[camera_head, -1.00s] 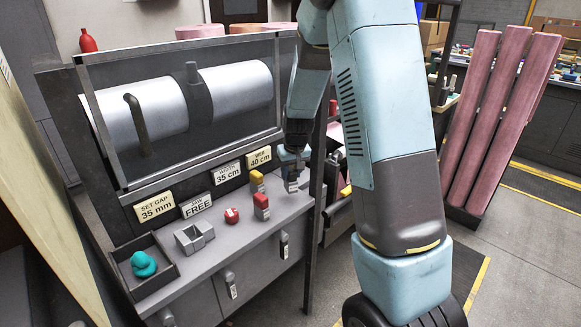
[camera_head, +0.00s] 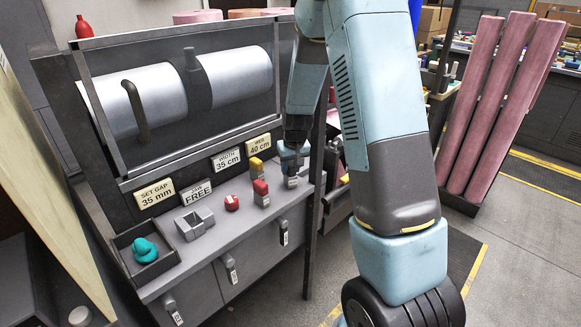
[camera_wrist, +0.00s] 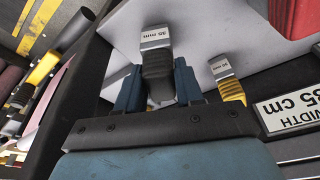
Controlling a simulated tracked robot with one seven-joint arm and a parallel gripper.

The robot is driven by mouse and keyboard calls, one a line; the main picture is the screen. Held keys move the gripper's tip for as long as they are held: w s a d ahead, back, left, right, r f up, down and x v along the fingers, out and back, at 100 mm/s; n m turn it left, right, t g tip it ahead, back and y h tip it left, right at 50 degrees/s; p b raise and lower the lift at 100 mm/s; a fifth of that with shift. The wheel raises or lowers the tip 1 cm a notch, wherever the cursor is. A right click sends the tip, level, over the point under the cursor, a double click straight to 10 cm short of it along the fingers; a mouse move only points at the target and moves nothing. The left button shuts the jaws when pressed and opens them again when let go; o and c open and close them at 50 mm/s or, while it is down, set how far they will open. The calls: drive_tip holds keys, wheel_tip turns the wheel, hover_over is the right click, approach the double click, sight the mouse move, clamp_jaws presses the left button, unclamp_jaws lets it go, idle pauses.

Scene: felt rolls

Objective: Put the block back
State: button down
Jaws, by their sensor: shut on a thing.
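My gripper (camera_head: 291,163) is at the right end of the machine's counter, pointing down. In the wrist view its two blue fingers (camera_wrist: 158,88) are shut on a dark grey block (camera_wrist: 156,66) with a white "35 mm" label on its end. In the head view the held block (camera_head: 291,182) shows just below the fingers, at the counter's right end. I cannot tell whether it touches the counter. A yellow block (camera_head: 257,168) and a red block (camera_head: 261,192) stand to its left. The yellow block also shows in the wrist view (camera_wrist: 229,87).
Left along the counter (camera_head: 222,225) are a red knob (camera_head: 231,203), a grey open holder (camera_head: 194,222) and a tray (camera_head: 119,240) with a teal lump (camera_head: 144,250). Signs (camera_head: 227,159) line the panel behind. A dark post (camera_head: 313,215) stands close right of my gripper.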

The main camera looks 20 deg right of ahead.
drive_tip(key=shift+f, duration=0.4)
drive_tip(key=c, duration=0.6)
unclamp_jaws()
drive_tip(key=shift+c, duration=0.2)
drive_tip(key=v, duration=1.3)
drive_tip(key=shift+r, duration=0.3)
drive_tip(key=shift+s, duration=0.1)
